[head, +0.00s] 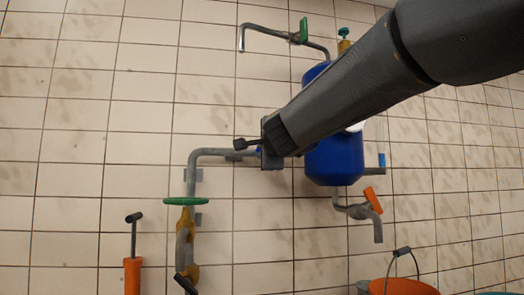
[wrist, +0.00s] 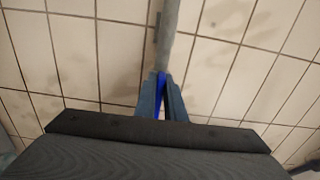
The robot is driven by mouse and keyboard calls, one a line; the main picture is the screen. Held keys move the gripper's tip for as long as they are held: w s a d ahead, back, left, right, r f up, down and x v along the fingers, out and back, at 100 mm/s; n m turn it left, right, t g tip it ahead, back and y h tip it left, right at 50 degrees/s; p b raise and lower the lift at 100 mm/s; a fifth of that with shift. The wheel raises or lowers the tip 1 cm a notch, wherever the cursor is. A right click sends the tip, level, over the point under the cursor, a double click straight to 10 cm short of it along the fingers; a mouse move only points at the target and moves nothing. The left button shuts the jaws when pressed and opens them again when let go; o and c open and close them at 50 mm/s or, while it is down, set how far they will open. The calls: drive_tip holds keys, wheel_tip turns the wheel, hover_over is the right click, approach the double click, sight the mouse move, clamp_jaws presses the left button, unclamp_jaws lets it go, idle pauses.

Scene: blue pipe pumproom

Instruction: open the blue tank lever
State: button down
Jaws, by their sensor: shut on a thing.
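The blue tank (head: 335,158) hangs on the tiled wall, partly hidden behind my arm in the head view. In the wrist view my gripper (wrist: 161,98) is shut on the blue lever (wrist: 160,88), a thin blue strip between the two fingers. In the head view my gripper (head: 270,152) is beside the tank's left side, at the end of a grey pipe (head: 215,153). My gripper hides most of the lever there, so its angle is hard to tell.
A blue piece (head: 382,160) is at the tank's right. An orange-handled tap (head: 370,200) is below the tank. A green wheel (head: 186,201) sits on the left pipe. An orange bucket (head: 403,286) stands at the bottom right. The wall at far left is bare.

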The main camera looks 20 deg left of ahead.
drive_tip(key=shift+f, duration=0.1)
drive_tip(key=c, duration=1.8)
unclamp_jaws()
drive_tip(key=shift+c, duration=0.2)
drive_tip(key=v, duration=0.8)
drive_tip(key=shift+a, duration=0.1)
